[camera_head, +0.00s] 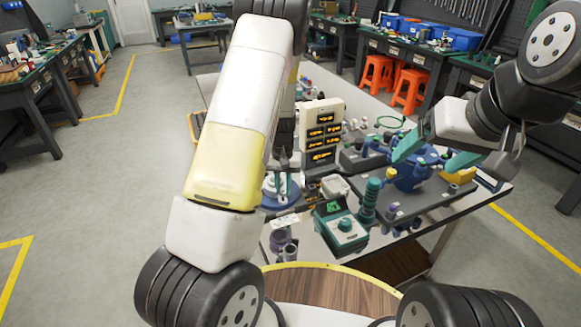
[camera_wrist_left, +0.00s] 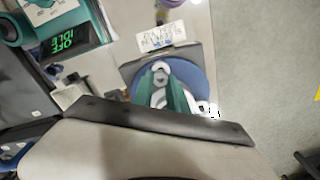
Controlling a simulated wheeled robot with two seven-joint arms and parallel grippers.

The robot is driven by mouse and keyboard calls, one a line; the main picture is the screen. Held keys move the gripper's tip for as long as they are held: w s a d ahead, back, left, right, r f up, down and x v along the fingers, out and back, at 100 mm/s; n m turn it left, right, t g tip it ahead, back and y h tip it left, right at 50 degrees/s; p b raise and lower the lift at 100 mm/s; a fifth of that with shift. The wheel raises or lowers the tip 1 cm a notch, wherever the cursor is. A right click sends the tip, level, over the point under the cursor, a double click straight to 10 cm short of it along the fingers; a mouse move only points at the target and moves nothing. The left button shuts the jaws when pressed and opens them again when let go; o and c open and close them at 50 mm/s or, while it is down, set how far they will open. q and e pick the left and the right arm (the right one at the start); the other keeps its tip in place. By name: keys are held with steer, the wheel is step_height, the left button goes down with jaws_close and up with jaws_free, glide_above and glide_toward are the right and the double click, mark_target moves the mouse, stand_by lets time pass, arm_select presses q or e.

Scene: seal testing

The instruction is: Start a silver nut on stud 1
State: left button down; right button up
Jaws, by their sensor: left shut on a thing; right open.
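My left gripper (camera_head: 282,184) points down over a round blue plate (camera_head: 270,202) on the table; my own arm hides part of this. In the left wrist view its green fingers (camera_wrist_left: 163,90) are close together over the same blue plate (camera_wrist_left: 202,82), which rests on a dark grey base. A small silver ring-shaped piece (camera_wrist_left: 161,68), seemingly the nut, shows at the fingertips. Other pale metal shapes lie between the fingers. I cannot make out which stud is stud 1, or whether the nut touches one. My right gripper (camera_head: 436,150) is open and empty above the table's right side.
A teal device (camera_head: 340,230) with a display stands at the table's front. A cream panel (camera_head: 321,133) with dark slots stands behind. A blue round fixture (camera_head: 412,172) is below my right gripper. A white label card (camera_wrist_left: 160,37) lies beside the blue plate.

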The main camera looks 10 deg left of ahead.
arm_select(q)
steer(key=shift+f+n, duration=0.25)
steer(key=shift+n, duration=0.15)
steer(key=n, duration=0.5)
steer(key=shift+a, duration=0.1)
steer(key=n, duration=0.6)
steer(key=shift+s+a, duration=0.1)
steer(key=shift+f, duration=0.4)
steer(key=m, duration=0.3)
steer(key=shift+m, duration=0.4)
